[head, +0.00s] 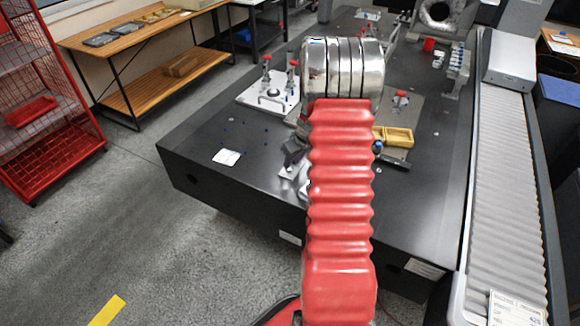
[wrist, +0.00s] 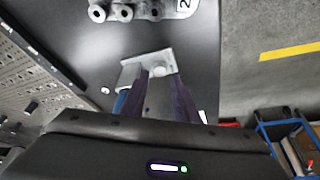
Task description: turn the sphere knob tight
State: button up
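My gripper (wrist: 158,88) shows in the wrist view as two dark fingers with a gap between them, and nothing is visibly held. Just beyond the fingertips is a pale plate or block (wrist: 130,72) on the dark table, with a raised light part (wrist: 158,63) on it. I cannot make out for sure which part is the sphere knob, and the fingers cover some of this piece. In the head view my red arm hides the gripper and most of what lies there; a pale piece (head: 288,171) shows beside the arm.
The dark table (head: 250,190) bears a white fixture plate with red-topped clamps (head: 267,87), a yellow tray (head: 398,137) and a black-handled tool (head: 393,162). A conveyor (head: 497,190) runs along the right.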

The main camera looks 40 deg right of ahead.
aim_at(290, 169)
jog(key=shift+x, duration=2.25)
grip_shut()
jog(key=shift+a, duration=0.15)
